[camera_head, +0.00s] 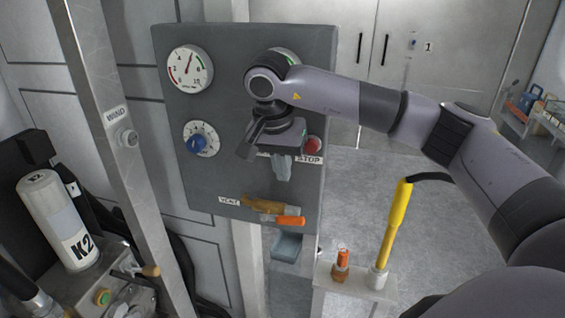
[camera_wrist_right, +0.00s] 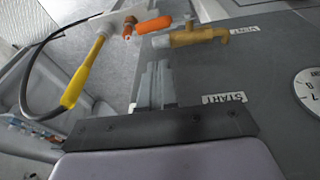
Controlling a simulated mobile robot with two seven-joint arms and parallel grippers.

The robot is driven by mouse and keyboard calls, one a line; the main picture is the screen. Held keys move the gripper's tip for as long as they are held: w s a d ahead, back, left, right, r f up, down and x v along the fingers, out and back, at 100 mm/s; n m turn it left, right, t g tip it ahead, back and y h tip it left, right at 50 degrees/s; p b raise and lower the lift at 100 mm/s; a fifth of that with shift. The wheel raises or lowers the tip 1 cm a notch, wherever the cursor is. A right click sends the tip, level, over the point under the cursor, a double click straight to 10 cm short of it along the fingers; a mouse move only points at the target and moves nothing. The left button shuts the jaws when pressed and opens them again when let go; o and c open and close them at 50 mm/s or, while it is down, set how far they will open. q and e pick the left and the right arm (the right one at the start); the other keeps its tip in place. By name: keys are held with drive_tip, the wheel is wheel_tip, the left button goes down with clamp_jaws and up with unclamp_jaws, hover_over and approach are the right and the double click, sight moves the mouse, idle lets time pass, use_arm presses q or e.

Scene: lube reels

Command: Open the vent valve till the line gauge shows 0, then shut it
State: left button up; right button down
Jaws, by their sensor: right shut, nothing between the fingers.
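The brass vent valve (camera_head: 262,206) sits low on the grey panel beside the VENT label. Its orange handle (camera_head: 291,221) points right, roughly along the valve body. The valve (camera_wrist_right: 203,36) and orange handle (camera_wrist_right: 155,25) also show in the right wrist view. A round gauge (camera_head: 188,68) is at the panel's upper left, its needle pointing up and slightly right; its caption is too small to read. Another round face (camera_head: 290,56) is mostly hidden by my right arm. My right gripper (camera_head: 282,175) is shut and empty, above the valve and apart from it. My left gripper is out of view.
A red STOP button (camera_head: 313,145) is close beside my right gripper. A yellow-handled wand (camera_head: 396,220) and an orange-topped fitting (camera_head: 342,262) stand on a pale stand below right. A K2 cylinder (camera_head: 60,220) is at left.

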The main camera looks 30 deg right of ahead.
sight(288, 217)
drive_tip(key=x, duration=0.3)
drive_tip(key=p+x, duration=0.1)
drive_tip(key=x, duration=0.2)
drive_tip(key=s+x, duration=0.1)
drive_tip(key=x, duration=0.2)
drive_tip(key=shift+a+f, duration=0.15)
drive_tip(key=shift+a, duration=0.25)
drive_tip(key=shift+s+f, duration=0.15)
drive_tip(key=shift+f, duration=0.35)
